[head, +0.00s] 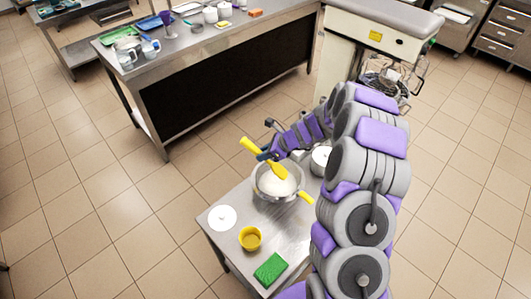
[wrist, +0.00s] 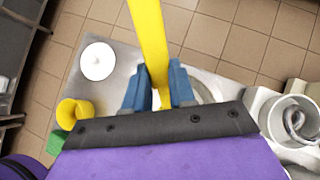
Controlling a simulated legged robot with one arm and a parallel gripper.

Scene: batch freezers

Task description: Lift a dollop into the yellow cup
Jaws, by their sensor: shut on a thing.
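The yellow cup (head: 250,238) stands upright on the small steel table (head: 222,247), near its front left. It also shows at the left of the wrist view (wrist: 72,112). A metal bowl (head: 260,199) with white contents (head: 268,184) stands behind the cup. My gripper (head: 268,155) is above the back of the bowl, shut on a yellow spatula (head: 250,145). The spatula's wide yellow end is over or in the white contents; I cannot tell how deep. In the wrist view, the blue fingers of my gripper (wrist: 158,88) close around the yellow spatula (wrist: 150,35).
A white-topped pot (head: 320,160) stands behind, right of the bowl. A long steel counter (head: 215,48) is at the back.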

